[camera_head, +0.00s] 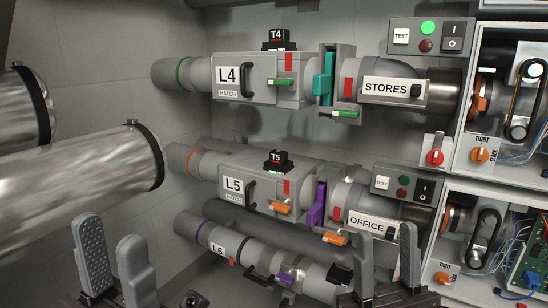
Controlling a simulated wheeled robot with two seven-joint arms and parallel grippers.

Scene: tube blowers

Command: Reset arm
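My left gripper (112,228) is at the lower left, with its two grey ridged fingers pointing up and apart. Nothing is between them. My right gripper (384,232) is at the lower right, also with two grey fingers apart and nothing held between them. It stands in front of the OFFICE pipe (368,222) and covers part of it; whether it touches is hard to tell. Both grippers show only at the bottom of the head view, and my arms behind them are mostly out of view.
Three pipe lines carry hatches L4 (229,76), L5 (234,184) and L6 (217,249). Large metal pipes (80,175) fill the left. Open motor boxes (515,85) and switch panels (431,36) are at the right. Bare grey wall (110,50) is behind.

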